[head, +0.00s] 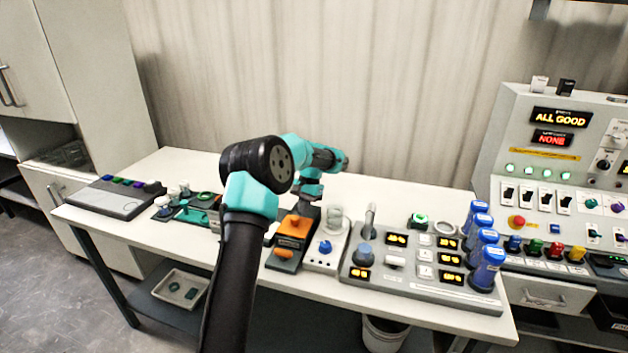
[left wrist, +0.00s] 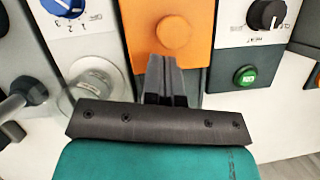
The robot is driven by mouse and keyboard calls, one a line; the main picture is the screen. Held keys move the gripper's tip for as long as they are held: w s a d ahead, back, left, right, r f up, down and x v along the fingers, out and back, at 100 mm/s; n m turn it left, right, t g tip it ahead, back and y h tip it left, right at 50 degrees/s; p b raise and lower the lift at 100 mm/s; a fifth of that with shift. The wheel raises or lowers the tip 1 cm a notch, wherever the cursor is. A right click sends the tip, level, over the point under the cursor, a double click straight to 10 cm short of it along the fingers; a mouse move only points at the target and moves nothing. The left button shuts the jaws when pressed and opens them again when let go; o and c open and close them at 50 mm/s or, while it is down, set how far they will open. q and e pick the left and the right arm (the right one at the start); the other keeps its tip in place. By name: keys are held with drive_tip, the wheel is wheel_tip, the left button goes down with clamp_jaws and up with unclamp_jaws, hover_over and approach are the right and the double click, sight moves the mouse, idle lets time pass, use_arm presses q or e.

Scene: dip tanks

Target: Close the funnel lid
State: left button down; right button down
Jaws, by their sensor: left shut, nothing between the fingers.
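An orange block with a round knob (head: 293,226) stands near the middle of the table; it also fills the top middle of the left wrist view (left wrist: 197,45). I cannot tell whether it is the funnel lid. A clear round glass part (head: 335,215) stands on the white unit to its right; it shows at the left in the left wrist view (left wrist: 97,80). My left gripper (left wrist: 165,65) is shut and empty, its fingertips over the orange block beside the knob. In the head view my left gripper (head: 306,207) is partly hidden by my arm. My right gripper is not in view.
Right of the orange block are a white unit with a blue knob (head: 326,248), a grey panel with displays (head: 420,285), and several blue-capped containers (head: 483,250). A control console (head: 560,150) stands far right. A grey box (head: 115,198) is at the left. The table's back is clear.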

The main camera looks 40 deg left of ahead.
use_arm(q)
drive_tip(key=shift+w+a+r, duration=0.1)
drive_tip(key=shift+w, duration=0.5)
drive_tip(key=shift+w+a+r, duration=0.1)
drive_tip(key=shift+w, duration=0.45)
drive_tip(key=v, duration=1)
drive_tip(key=shift+s, duration=0.15)
drive_tip(key=shift+w+a, duration=0.4)
drive_tip(key=shift+w, duration=0.4)
drive_tip(key=shift+f, duration=0.15)
drive_tip(key=x, duration=0.5)
drive_tip(key=s+x, duration=0.1)
drive_tip(key=x, duration=0.4)
drive_tip(key=shift+s, duration=0.1)
drive_tip(key=shift+s+d, duration=0.1)
drive_tip(key=shift+s, duration=1.3)
